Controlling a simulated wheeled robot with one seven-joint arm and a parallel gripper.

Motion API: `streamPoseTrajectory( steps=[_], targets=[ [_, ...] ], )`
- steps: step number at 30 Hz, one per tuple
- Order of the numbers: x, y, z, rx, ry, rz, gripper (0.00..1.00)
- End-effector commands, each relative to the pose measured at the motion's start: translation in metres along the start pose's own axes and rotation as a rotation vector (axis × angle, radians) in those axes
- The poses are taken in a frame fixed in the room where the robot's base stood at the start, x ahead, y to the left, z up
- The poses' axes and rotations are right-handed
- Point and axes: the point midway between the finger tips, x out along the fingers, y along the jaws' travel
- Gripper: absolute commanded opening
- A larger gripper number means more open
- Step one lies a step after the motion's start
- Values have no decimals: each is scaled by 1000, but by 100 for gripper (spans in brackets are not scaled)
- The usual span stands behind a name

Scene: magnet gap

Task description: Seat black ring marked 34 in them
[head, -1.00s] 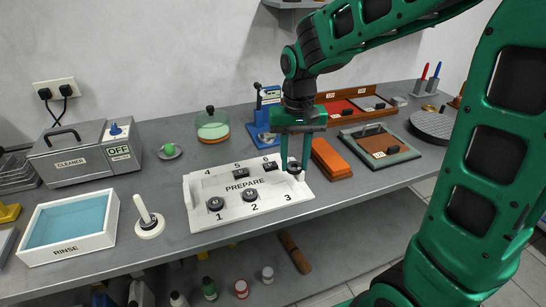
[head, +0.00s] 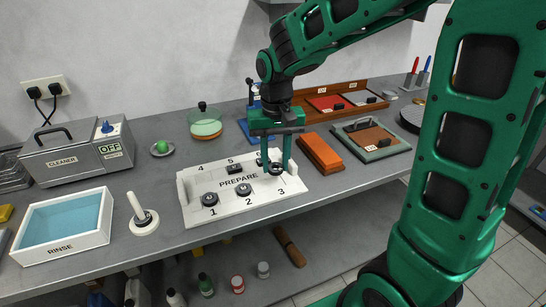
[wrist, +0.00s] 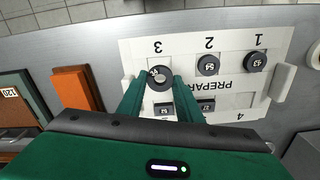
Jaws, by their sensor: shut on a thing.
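My gripper (head: 275,165) points down over the right end of the white PREPARE tray (head: 190,218). It is shut on a black ring (wrist: 160,77) near place 3, which shows between the fingertips in the wrist view. In the head view the ring (head: 276,169) is partly hidden by the fingers. Two other black marked rings sit in the tray, one at place 1 (head: 209,199) and one at place 2 (head: 243,189). Black marked blocks lie at place 5 (head: 234,168) and place 6 (head: 262,161).
Orange blocks (head: 320,152) and a green-edged board (head: 370,140) lie right of the tray. The counter's front edge runs close in front of the tray.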

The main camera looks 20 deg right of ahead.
Motion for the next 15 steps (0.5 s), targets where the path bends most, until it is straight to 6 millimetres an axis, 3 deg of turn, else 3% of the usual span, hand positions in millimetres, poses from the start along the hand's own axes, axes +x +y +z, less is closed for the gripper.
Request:
streamPoseTrajectory(
  steps=[15],
  targets=[
    [33,0,0,0,-1,0,0]
  ],
)
